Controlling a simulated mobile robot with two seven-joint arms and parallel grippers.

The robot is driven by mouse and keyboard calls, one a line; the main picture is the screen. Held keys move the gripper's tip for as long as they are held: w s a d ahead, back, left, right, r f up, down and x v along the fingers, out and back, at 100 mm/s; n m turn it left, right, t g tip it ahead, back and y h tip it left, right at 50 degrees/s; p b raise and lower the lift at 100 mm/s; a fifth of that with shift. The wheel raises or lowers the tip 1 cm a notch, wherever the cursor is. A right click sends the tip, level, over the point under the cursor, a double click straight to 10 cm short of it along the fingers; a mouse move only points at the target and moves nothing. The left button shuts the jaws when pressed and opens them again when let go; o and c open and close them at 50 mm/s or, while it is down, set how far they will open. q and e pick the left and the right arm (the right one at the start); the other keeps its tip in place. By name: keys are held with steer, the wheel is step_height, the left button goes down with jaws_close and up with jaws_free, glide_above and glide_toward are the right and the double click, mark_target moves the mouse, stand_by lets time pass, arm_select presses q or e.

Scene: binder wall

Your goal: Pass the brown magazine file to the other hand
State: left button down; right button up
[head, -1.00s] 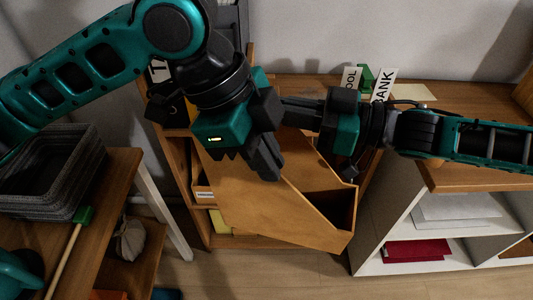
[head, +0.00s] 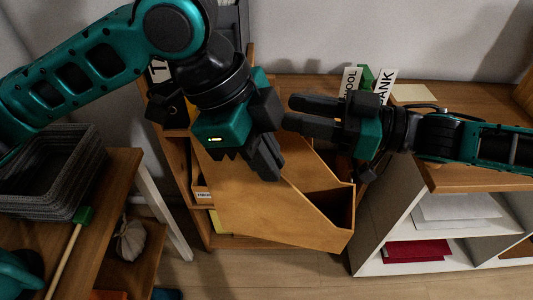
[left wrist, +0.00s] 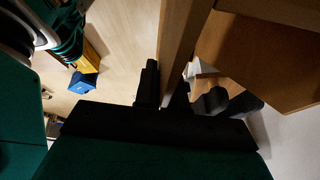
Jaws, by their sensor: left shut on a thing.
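The brown magazine file (head: 265,205) hangs tilted in front of the shelf unit in the head view, its open compartment (head: 328,205) toward the lower right. My left gripper (head: 265,165) is shut on the file's upper part. In the left wrist view the file's panel (left wrist: 183,35) runs between the fingers (left wrist: 163,95). My right gripper (head: 290,114) is open, with a gap between its two fingers. It points left, just above the file, and looks empty. I cannot tell whether it touches the file. The file's upper edge is partly hidden behind both grippers.
A wooden shelf unit (head: 200,225) stands behind the file. At right is a white shelf (head: 385,235) with a red folder (head: 415,250) and papers. Labelled binders (head: 382,85) stand at the back. A stack of dark trays (head: 50,175) sits on the left table. The floor below the file is clear.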

steer(key=v, duration=0.9)
steer(key=w+a+f+m+t+h, duration=0.1)
steer(key=w+a+f+t, duration=0.1)
steer(key=w+t, duration=0.25)
steer(key=w+a+f+m+t+h, duration=0.1)
steer(key=w+a+f+t, duration=0.15)
steer(key=w, duration=0.25)
steer(key=d+f+m+t+h, duration=0.3)
steer(key=d+f+m+h, duration=0.4)
steer(key=d+f+h, duration=0.45)
steer(key=s+d+f+m+g+h, duration=0.25)
steer(key=s+d+f, duration=0.25)
steer(key=s+f, duration=0.45)
steer(key=s+a+f+g, duration=0.1)
steer(key=s+a+f, duration=0.5)
steer(key=s+a, duration=0.2)
steer(key=shift+s+a+f+m+g+y, duration=0.15)
steer(key=shift+a+f+m+g+y, duration=0.1)
steer(key=shift+a+m+g+y, duration=0.1)
